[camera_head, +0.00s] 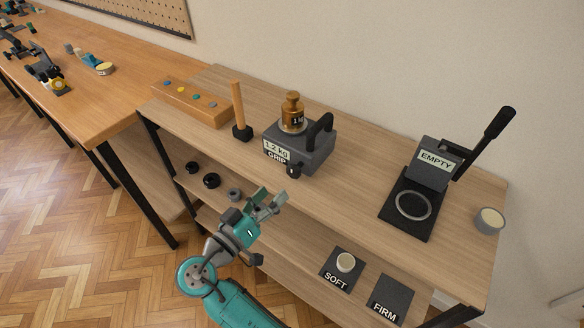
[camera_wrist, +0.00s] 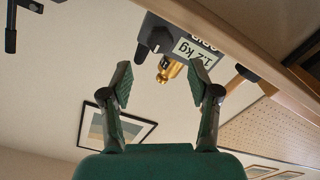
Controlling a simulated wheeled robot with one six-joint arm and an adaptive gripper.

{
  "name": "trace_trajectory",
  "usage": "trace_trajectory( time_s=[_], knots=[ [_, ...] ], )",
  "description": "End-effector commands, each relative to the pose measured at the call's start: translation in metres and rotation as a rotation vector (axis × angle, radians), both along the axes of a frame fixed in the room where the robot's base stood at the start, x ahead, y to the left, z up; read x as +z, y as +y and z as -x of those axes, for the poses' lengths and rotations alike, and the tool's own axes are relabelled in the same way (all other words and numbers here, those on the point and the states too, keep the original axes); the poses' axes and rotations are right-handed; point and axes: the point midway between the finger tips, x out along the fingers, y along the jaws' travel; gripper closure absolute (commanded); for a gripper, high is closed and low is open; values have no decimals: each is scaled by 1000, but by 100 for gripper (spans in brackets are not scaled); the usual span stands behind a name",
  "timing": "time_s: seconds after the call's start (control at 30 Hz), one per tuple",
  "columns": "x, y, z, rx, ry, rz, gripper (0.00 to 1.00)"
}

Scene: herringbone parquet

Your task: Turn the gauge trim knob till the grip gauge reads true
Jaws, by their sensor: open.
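The grip gauge (camera_head: 312,150) is a dark grey box on the bench top with a black handle, a GRIP label and a small display (camera_head: 277,149) showing 1.2 kg. A brass weight (camera_head: 292,112) stands on it; its marking is too small to read surely. A small black knob (camera_head: 294,170) sits at the gauge's lower front corner. My gripper (camera_head: 272,205) is open and empty, in front of the bench edge, apart from the gauge and knob. The wrist view is upside down: the gauge (camera_wrist: 180,22) and brass weight (camera_wrist: 169,69) show beyond my open fingers (camera_wrist: 162,80).
A black press (camera_head: 408,207) marked EMPTY with a raised lever and a cup (camera_head: 489,220) stand right. SOFT (camera_head: 337,280) and FIRM (camera_head: 389,300) pads lie on the lower shelf, with black rings (camera_head: 211,180) further left.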

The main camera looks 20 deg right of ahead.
Motion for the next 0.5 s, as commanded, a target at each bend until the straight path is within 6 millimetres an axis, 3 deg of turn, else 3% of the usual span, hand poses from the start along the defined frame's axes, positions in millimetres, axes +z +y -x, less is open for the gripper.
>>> trace_trajectory(
  time_s=[0.5],
  knots=[
    [-1,-70,-46,-2,2,0,39]
  ],
)
